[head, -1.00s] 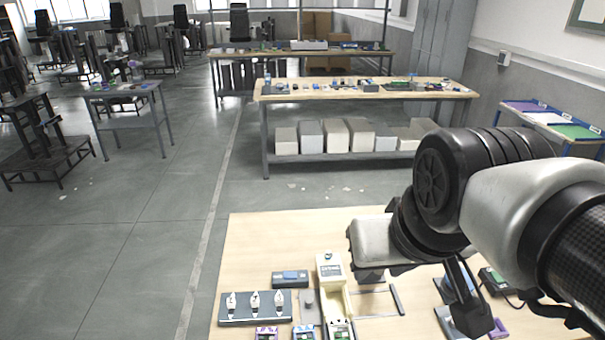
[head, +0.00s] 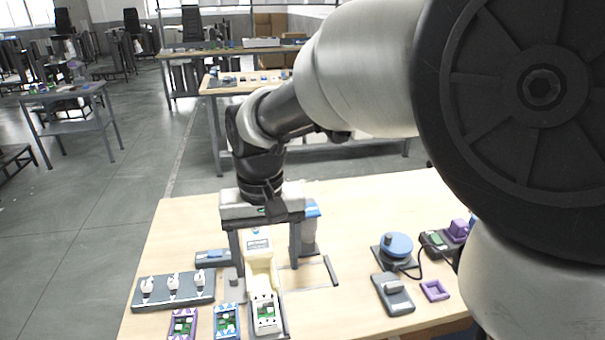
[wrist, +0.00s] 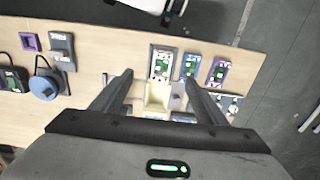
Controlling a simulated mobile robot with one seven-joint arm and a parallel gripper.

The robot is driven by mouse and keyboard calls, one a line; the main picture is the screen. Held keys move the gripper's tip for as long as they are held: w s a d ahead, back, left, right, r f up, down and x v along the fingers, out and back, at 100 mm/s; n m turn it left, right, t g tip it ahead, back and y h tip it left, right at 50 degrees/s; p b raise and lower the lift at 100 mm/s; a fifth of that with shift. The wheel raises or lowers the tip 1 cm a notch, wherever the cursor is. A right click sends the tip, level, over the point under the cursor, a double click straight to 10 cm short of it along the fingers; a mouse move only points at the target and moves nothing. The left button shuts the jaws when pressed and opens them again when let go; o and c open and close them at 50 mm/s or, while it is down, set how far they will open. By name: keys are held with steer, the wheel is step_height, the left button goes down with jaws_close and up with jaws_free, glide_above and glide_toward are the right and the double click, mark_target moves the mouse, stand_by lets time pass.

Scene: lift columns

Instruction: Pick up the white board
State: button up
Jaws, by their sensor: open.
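The white board (head: 266,314), a white frame around a green circuit, lies at the near end of a cream device (head: 261,270) on the table. It also shows in the wrist view (wrist: 162,64), just beyond my fingertips. My gripper (head: 265,250) points down with its fingers spread over the cream device, behind the white board in the head view. In the wrist view my gripper (wrist: 158,82) is open and empty, with the cream device between its fingers.
A blue board (head: 226,320) and a purple board (head: 183,324) lie left of the white board. A dark rack (head: 173,290) with white pieces stands behind them. A blue round device (head: 396,247) and a grey block (head: 393,293) are to the right.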

steer(key=b, duration=0.2)
glide_above(267, 321)
steer(key=f, duration=1.3)
steer(key=shift+w+d+f, duration=0.1)
steer(key=shift+d, duration=0.3)
steer(key=shift+a+f, duration=0.2)
steer(key=shift+f, duration=1.15)
steer(key=shift+a+f, duration=0.15)
steer(key=shift+f, duration=1.15)
steer(key=c, duration=1.2)
